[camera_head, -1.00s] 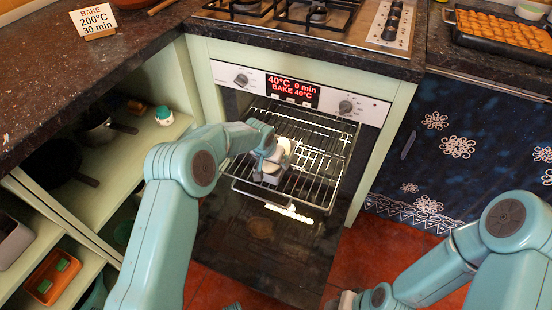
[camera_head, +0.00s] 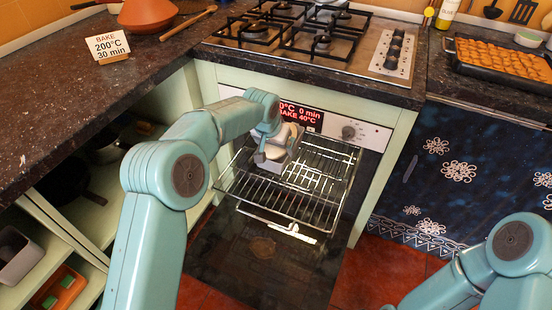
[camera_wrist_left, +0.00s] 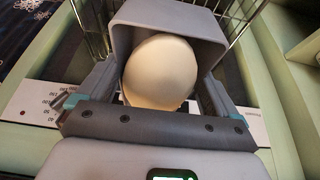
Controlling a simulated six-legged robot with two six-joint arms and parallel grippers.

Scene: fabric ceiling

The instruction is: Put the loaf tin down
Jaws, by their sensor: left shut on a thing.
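The grey loaf tin (camera_head: 274,155) holds a pale rounded lump of dough (camera_head: 285,141). My left gripper (camera_head: 268,140) is shut on the tin, over the left part of the oven rack (camera_head: 318,190). In the left wrist view the tin (camera_wrist_left: 170,20) and dough (camera_wrist_left: 160,72) fill the middle, with the gripper's fingers (camera_wrist_left: 150,105) at either side. The tin looks raised above the rack, though its underside is hidden. My right arm is at the lower right; its gripper is out of the picture.
The wire rack is pulled out above the lowered oven door (camera_head: 262,255), with bare room on its right. The oven's control panel (camera_head: 362,133) is just behind. Open shelves (camera_head: 95,210) stand at left, holding a grey container (camera_head: 18,258). A hob (camera_head: 320,40) is above.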

